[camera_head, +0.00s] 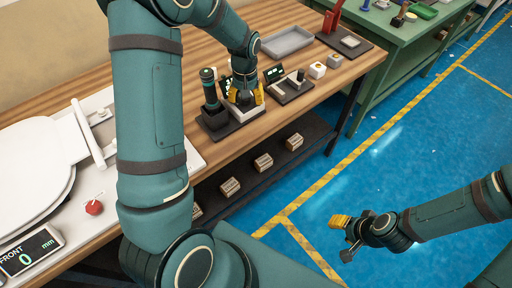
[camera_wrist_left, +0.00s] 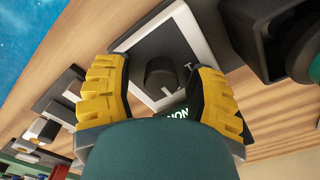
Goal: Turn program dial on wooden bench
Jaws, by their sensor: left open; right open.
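The program dial (camera_wrist_left: 161,77) is a dark round knob on a white-framed panel (camera_wrist_left: 189,33), seen in the left wrist view. It stands on the wooden bench (camera_head: 187,62). My left gripper (camera_wrist_left: 158,88) is open, with a yellow-padded finger on each side of the dial in that view. I cannot tell whether the fingers touch it. In the head view my left gripper (camera_head: 243,97) is over the panel and hides the dial. My right gripper (camera_head: 345,234) is open and empty, out over the blue floor, away from the bench.
A dark holder with a green-topped tool (camera_head: 209,88) stands just left of the panel. A dark fixture (camera_head: 289,87), white blocks (camera_head: 317,70) and a grey tray (camera_head: 287,42) lie to the right. A white toilet seat (camera_head: 38,165) is at the left. Boxes (camera_head: 263,162) sit on the lower shelf.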

